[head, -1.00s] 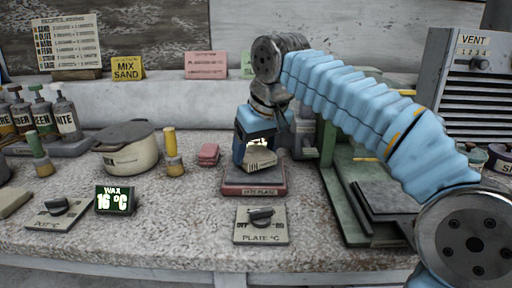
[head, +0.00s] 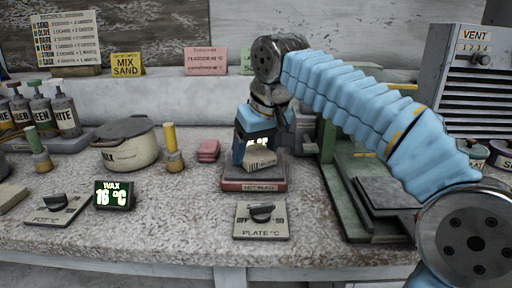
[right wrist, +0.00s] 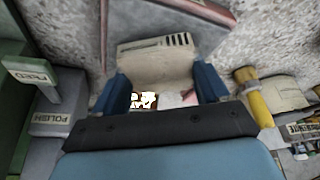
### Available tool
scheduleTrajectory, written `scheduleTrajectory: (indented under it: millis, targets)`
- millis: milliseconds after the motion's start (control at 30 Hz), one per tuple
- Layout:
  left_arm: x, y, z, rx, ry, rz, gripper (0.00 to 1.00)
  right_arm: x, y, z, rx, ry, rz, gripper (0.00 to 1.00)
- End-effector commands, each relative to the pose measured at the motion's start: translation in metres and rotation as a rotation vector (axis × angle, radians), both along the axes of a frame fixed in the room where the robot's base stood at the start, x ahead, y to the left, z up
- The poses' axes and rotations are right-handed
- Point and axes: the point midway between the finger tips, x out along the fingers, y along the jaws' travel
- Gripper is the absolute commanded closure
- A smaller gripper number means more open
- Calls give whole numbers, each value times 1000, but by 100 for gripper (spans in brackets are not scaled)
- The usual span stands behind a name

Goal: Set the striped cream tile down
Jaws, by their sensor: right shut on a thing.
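My right gripper (head: 257,148) is shut on the striped cream tile (head: 262,162), above the dark top of the red hot plate (head: 253,186). In the right wrist view the tile (right wrist: 155,62) sits between the two blue fingers of the gripper (right wrist: 164,86), with dark stripes along its far edge. I cannot tell whether the tile's underside touches the plate. The fingers hide part of the tile. My left gripper is not in view.
A plate dial panel (head: 262,218) lies in front of the hot plate. Pink tiles (head: 208,150), a yellow-handled tool (head: 172,150) and a lidded wax pot (head: 128,148) stand to the left. A green press frame (head: 345,185) is close on the right.

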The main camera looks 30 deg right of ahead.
Motion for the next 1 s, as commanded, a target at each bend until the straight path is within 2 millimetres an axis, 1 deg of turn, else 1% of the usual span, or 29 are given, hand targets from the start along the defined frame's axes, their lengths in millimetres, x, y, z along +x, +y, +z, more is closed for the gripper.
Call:
scheduleTrajectory:
  millis: [200,233,367,400,833,1000]
  targets:
    - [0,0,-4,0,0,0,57,0,0,-5,0,-1,0,65]
    - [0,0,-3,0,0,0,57,0,0,-4,0,-1,0,21]
    - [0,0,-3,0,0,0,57,0,0,-4,0,0,0,2]
    - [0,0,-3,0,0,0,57,0,0,-4,0,0,0,0]
    - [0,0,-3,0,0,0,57,0,0,-4,0,1,0,0]
    - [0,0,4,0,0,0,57,0,0,2,0,0,0,0]
